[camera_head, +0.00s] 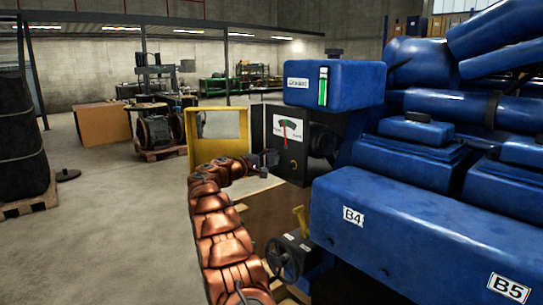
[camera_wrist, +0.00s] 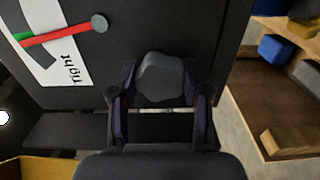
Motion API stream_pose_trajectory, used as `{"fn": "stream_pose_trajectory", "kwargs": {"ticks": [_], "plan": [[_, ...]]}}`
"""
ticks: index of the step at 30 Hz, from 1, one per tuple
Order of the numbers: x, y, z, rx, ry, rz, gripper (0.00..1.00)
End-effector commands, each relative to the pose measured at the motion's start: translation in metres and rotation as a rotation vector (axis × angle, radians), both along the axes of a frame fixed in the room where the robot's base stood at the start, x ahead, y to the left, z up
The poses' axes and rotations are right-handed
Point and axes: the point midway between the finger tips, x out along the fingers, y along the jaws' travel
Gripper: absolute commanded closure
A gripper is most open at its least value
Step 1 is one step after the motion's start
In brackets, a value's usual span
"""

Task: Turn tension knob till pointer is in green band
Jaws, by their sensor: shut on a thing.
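The tension gauge (camera_head: 283,129) is a white dial with a red pointer on the dark box's front in the head view. In the wrist view the dial (camera_wrist: 50,62) is turned sideways and cut by the left edge. Its red pointer (camera_wrist: 60,33) lies along the Tight-side edge of the green band (camera_wrist: 21,33); whether its tip is inside is unclear. My gripper (camera_head: 269,161) is at the panel, just below and left of the dial. In the wrist view my gripper (camera_wrist: 158,92) is shut on the grey knob (camera_wrist: 160,72), a finger on each side.
An open yellow door (camera_head: 198,126) stands left of the panel. A blue housing (camera_head: 345,85) is above the box. The blue engine block (camera_head: 430,230) fills the right, and a handwheel (camera_head: 283,260) is below. Open floor (camera_head: 110,220) lies left.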

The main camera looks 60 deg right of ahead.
Motion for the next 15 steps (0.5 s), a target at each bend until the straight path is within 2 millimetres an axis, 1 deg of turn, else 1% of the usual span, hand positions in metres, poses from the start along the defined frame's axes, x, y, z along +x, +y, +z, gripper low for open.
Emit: {"fn": "stream_pose_trajectory", "kwargs": {"ticks": [6, 15], "plan": [[0.0004, 0.0000, 0.0006, 0.027, 0.092, 0.001, 0.88], [0.0008, 0.0001, -0.0002, 0.038, 0.137, 0.002, 0.88]]}}
